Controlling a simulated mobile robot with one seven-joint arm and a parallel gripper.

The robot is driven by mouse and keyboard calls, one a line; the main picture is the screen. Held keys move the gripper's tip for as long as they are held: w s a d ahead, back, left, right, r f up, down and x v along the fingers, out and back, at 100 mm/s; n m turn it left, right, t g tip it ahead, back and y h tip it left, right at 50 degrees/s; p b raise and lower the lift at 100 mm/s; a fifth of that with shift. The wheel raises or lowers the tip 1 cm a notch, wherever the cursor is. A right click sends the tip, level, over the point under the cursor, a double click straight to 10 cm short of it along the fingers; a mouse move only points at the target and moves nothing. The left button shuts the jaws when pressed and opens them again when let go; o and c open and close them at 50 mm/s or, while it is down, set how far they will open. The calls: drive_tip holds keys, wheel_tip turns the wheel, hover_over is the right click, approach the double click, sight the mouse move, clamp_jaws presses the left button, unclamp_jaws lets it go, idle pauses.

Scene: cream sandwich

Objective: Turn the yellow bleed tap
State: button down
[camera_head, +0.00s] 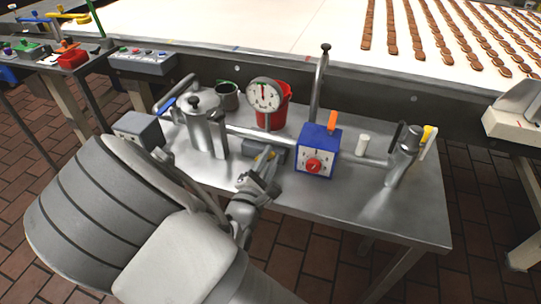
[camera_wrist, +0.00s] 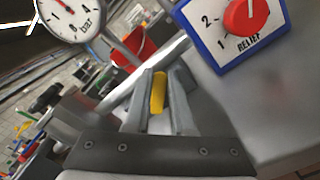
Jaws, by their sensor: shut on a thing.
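The yellow bleed tap (camera_wrist: 158,92) shows as a small yellow handle between the fingers of my gripper (camera_wrist: 157,98) in the wrist view. My gripper is shut on it. In the head view my gripper (camera_head: 263,168) is at the middle of the steel table, left of the blue relief box. Only a small bit of yellow (camera_head: 267,155) shows there; the rest of the tap is hidden by the fingers. A pipe runs close behind the tap.
The blue relief box (camera_head: 318,150) with a red knob stands just right of my gripper. A dial gauge (camera_head: 264,94) and a red bucket (camera_head: 286,92) stand behind. A steel jug-like vessel (camera_head: 203,125) is at left. The table's front right (camera_head: 390,218) is clear.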

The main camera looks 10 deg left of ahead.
drive_tip(key=n+p, duration=0.1)
drive_tip(key=a+r+n+p, duration=0.1)
drive_tip(key=p, duration=0.1)
drive_tip(key=n+p, duration=0.1)
drive_tip(key=shift+a+r+n, duration=0.15)
drive_tip(key=shift+r+n, duration=0.1)
drive_tip(key=shift+n, duration=0.15)
drive_tip(key=shift+w+a+n+p, duration=0.1)
drive_tip(key=shift+a+n+p, duration=0.3)
drive_tip(key=shift+n+p, duration=0.6)
drive_tip(key=shift+a+n+p, duration=0.4)
drive_tip(key=shift+n+p, duration=0.4)
drive_tip(key=shift+n, duration=0.3)
drive_tip(key=c, duration=0.8)
unclamp_jaws()
drive_tip(key=shift+o, duration=0.2)
drive_tip(key=s+a, duration=0.1)
drive_tip(key=s, duration=1.6)
drive_tip(key=shift+s+a+p, duration=0.2)
drive_tip(key=shift+p, duration=0.1)
